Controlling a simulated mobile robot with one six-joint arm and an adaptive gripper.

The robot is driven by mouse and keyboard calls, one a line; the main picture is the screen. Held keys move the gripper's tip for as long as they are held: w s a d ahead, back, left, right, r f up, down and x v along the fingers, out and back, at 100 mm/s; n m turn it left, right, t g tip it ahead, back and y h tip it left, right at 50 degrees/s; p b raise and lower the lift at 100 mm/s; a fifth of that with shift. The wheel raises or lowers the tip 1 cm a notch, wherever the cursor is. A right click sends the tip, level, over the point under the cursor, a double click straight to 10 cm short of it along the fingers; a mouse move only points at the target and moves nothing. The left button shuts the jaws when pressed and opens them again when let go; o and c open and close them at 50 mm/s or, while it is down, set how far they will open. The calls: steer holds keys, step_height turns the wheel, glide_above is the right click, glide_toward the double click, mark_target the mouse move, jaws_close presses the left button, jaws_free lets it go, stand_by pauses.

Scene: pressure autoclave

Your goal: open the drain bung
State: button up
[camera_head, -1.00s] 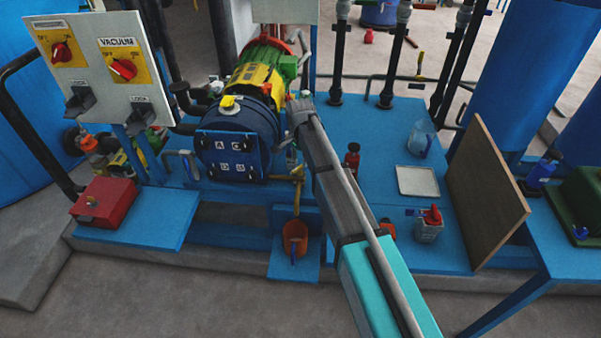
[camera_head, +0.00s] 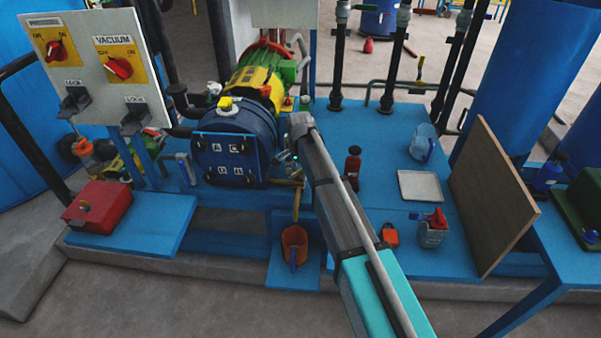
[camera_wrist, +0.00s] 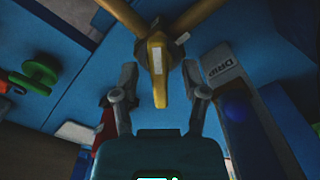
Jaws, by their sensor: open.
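In the wrist view a yellow tapered handle (camera_wrist: 157,70) with a pale label hangs from a brass pipe fitting (camera_wrist: 178,20); I take it for the drain bung's handle. My gripper (camera_wrist: 160,94) is open, with one finger on each side of the handle's lower end and visible gaps to both. In the head view the brass drain pipe (camera_head: 297,203) stands below the right side of the blue vessel (camera_head: 228,152), above an orange cup (camera_head: 294,240). There my arm's end hides most of the fitting, and the fingertips cannot be made out.
A block marked DRIP (camera_wrist: 222,72) is close to the right finger. A red bottle (camera_head: 352,168), a white tray (camera_head: 419,186) and a brown board (camera_head: 490,200) are on the blue platform to the right. A red box (camera_head: 98,207) sits at the left.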

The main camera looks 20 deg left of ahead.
jaws_close()
steer(key=shift+s+d, duration=0.1)
steer(key=shift+d, duration=0.2)
steer(key=shift+a, duration=0.3)
steer(key=shift+n, duration=0.3)
steer(key=n, duration=1)
steer(key=shift+n, duration=0.3)
steer(key=n, duration=1.2)
steer(key=shift+d, duration=0.1)
